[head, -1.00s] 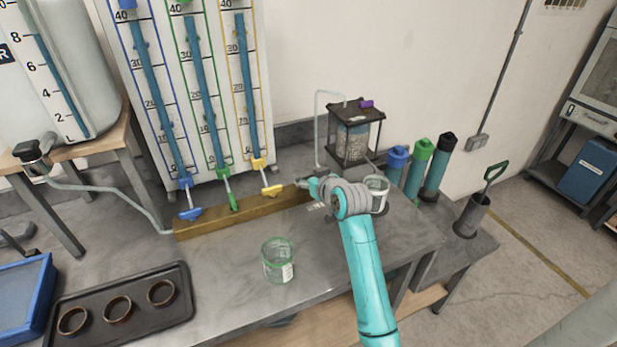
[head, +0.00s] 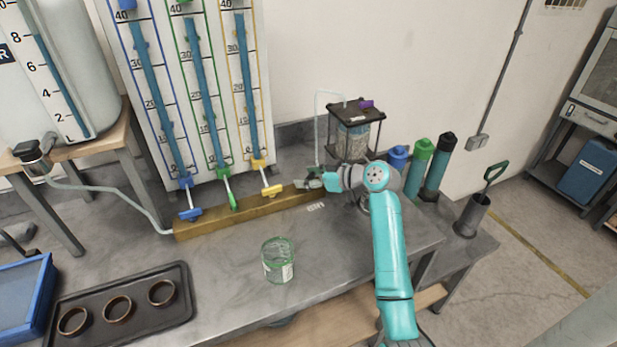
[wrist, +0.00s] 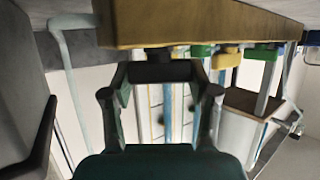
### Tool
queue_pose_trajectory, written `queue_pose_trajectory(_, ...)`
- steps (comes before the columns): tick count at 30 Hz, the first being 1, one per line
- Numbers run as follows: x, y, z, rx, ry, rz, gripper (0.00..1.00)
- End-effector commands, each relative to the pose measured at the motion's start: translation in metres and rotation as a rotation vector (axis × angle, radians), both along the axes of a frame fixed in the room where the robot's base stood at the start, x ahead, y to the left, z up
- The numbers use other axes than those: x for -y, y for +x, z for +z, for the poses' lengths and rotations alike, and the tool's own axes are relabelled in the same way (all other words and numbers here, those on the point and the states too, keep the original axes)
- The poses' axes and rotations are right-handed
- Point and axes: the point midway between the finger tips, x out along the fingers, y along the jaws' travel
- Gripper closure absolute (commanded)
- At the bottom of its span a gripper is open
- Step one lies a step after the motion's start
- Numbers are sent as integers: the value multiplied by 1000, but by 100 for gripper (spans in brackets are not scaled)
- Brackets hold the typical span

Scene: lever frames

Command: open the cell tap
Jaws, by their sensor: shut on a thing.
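My gripper (head: 308,183) is at the right end of the wooden rail (head: 215,222) in the head view. In the wrist view my gripper (wrist: 162,75) is shut on a black tap handle (wrist: 160,54), just beside the rail (wrist: 200,22). I take this handle for the cell tap; in the head view my gripper hides it. The cell (head: 351,143), a clear chamber in a black frame with a purple part on top, stands behind my arm. A thin pale tube (head: 317,125) rises beside it.
Blue (head: 190,214), green (head: 234,203) and yellow (head: 272,190) taps sit along the rail, left of my gripper, below the measuring columns. A green-rimmed glass jar (head: 278,262) stands in front. A dark tray with rings (head: 180,325) lies front left. Coloured cylinders (head: 418,168) stand right.

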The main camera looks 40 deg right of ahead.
Motion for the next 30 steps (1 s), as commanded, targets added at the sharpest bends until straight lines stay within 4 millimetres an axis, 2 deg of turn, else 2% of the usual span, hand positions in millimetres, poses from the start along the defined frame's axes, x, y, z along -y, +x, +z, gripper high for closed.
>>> queue_pose_trajectory(13,0,0,0,-1,0,13,75)
queue_pose_trajectory(14,0,0,0,-1,0,13,36)
queue_pose_trajectory(16,0,0,0,-1,0,12,18)
queue_pose_trajectory(17,0,0,0,-1,0,12,15)
queue_pose_trajectory(26,0,0,0,-1,0,12,15)
queue_pose_trajectory(30,3,-7,3,0,0,11,15)
